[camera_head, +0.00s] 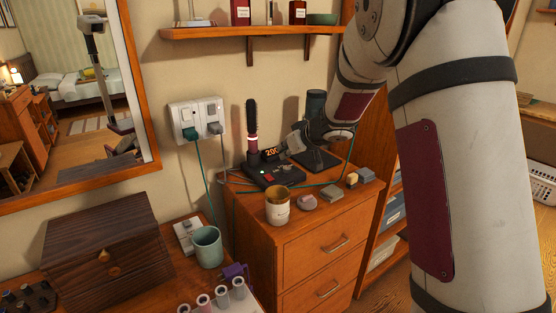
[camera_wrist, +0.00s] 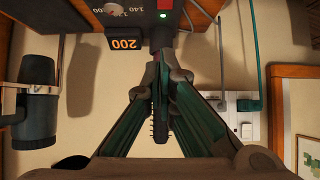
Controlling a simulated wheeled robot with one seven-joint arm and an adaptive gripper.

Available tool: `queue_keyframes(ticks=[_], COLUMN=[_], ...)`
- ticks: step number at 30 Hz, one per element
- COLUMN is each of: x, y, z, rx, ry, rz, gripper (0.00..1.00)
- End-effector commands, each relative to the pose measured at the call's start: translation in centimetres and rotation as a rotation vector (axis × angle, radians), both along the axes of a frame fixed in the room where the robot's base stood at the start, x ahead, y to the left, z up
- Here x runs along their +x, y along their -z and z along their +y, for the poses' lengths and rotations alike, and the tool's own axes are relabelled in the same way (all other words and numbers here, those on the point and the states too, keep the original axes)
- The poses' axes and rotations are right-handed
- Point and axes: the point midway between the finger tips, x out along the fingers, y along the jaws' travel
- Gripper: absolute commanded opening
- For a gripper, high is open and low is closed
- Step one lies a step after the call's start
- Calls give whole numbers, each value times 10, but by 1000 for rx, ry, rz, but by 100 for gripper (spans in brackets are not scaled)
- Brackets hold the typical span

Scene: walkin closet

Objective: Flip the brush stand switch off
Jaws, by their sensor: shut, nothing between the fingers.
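The brush stand (camera_head: 272,175) is a dark box on the wooden cabinet, with an orange display (camera_head: 271,153) reading 200. A round brush (camera_head: 252,122) stands upright at its left.
A beige cup (camera_head: 277,208) and several small blocks sit in front of the stand. Outlets (camera_head: 197,119) with green and grey cords are on the wall at left. A shelf (camera_head: 250,32) hangs above. A dark cylinder (camera_head: 316,104) stands behind my gripper.

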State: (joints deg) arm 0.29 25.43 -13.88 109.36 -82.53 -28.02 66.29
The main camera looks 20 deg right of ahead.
Motion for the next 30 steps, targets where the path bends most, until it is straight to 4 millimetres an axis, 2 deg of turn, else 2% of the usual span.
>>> queue_keyframes(ticks=[15, 21, 30], x=[72, 73, 73], y=[61, 87, 96], z=[24, 24, 24], rx=[0, 0, 0], ry=[-1, 0, -1], rz=[1, 1, -1], gripper=[0, 0, 0])
